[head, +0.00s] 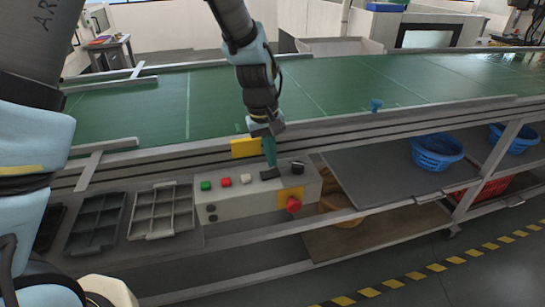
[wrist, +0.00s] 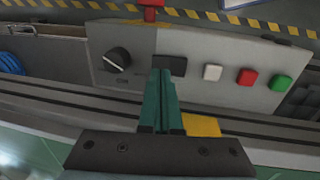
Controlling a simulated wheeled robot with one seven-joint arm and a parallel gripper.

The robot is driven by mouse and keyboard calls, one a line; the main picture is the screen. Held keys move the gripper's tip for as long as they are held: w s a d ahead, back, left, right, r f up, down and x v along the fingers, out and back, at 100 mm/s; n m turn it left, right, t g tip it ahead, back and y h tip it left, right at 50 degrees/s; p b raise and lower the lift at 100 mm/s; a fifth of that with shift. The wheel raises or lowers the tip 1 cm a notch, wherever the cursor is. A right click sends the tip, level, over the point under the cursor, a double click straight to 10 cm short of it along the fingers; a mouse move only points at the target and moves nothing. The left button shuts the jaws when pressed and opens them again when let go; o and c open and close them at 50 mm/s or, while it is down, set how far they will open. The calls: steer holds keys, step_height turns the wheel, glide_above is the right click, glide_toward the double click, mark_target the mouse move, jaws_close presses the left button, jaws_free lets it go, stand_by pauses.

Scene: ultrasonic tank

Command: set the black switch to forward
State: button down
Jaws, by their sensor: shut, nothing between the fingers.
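The grey control box (head: 235,207) has a flat black rocker switch (head: 270,174) on its top face. The rocker also shows in the wrist view (wrist: 178,66), partly covered by my fingertips. My gripper (head: 270,163) is shut and empty, pointing down over the rocker. Its green fingers (wrist: 162,75) overlap the rocker's edge in the wrist view; I cannot tell whether they touch it. Which way the rocker is tipped is not clear. A round black knob (wrist: 117,60) with a white pointer line sits beside the rocker.
White (wrist: 212,73), red (wrist: 247,76) and green (wrist: 281,82) buttons line the box's top. A red mushroom button (head: 293,204) is on its front. The green conveyor belt (head: 340,85) runs behind. Grey trays (head: 162,211) stand to the left; a blue basket (head: 437,152) is at right.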

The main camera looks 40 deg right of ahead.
steer(key=shift+d+f, duration=0.1)
steer(key=shift+f, duration=0.7)
steer(key=shift+s+d+f, duration=0.1)
steer(key=shift+f, duration=0.25)
steer(key=shift+r, duration=0.1)
steer(key=shift+w+a, duration=0.35)
steer(key=shift+a, duration=0.45)
steer(key=shift+r, duration=0.15)
